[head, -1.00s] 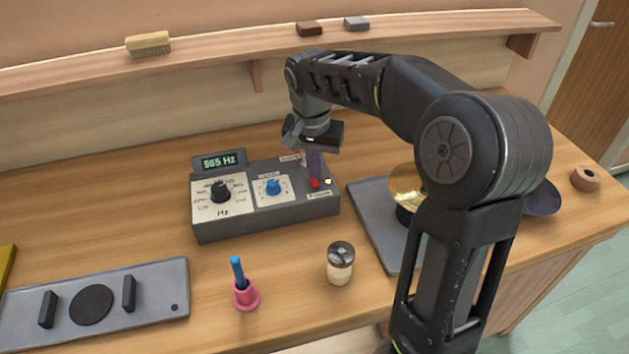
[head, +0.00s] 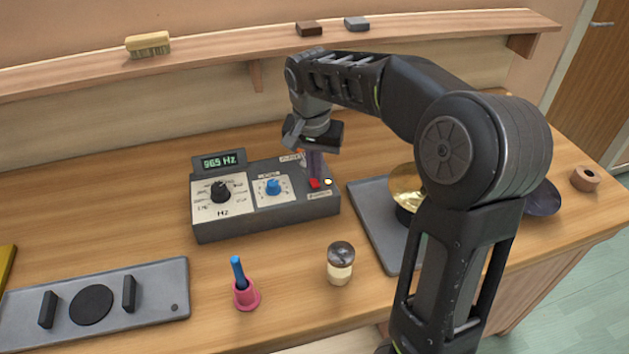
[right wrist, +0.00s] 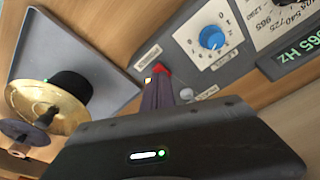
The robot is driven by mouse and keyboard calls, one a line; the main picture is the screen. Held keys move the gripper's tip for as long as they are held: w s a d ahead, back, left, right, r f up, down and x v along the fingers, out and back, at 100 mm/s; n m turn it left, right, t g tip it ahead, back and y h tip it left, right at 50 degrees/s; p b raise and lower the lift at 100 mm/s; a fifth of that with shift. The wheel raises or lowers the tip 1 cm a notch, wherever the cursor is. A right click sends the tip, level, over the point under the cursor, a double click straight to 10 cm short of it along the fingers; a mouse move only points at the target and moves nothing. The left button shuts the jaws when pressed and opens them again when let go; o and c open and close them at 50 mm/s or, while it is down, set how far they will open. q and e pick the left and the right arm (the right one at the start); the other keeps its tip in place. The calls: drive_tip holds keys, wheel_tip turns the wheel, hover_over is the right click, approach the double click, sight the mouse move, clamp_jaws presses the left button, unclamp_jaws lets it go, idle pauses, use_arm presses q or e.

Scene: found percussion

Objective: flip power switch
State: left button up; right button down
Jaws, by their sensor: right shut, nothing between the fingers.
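The grey signal generator box (head: 268,220) stands on the bench with a lit green display, a black dial (head: 220,192) and a blue knob (head: 272,187). The red power switch (head: 315,184) is at its right end, beside a small pale light (head: 328,182). My right gripper (head: 315,176) is shut and empty, pointing down with its fingertips at the switch. In the right wrist view the fingers (right wrist: 158,92) cover part of the red switch (right wrist: 161,69); I cannot tell whether they touch it. My left gripper is not in view.
A grey tray (head: 366,205) with a brass cymbal (head: 406,184) lies right of the box. A jar (head: 340,264), a pink holder with a blue handle (head: 244,290) and a grey plate (head: 160,283) lie in front. A wooden shelf (head: 220,46) runs behind.

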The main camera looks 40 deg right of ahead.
sight(315, 184)
drive_tip(key=shift+f+b, duration=0.7)
drive_tip(key=shift+f, duration=0.35)
idle(0.7)
wheel_tip(315, 184, up, 7)
drive_tip(key=p, duration=0.5)
drive_tip(key=shift+p, duration=0.4)
idle(0.4)
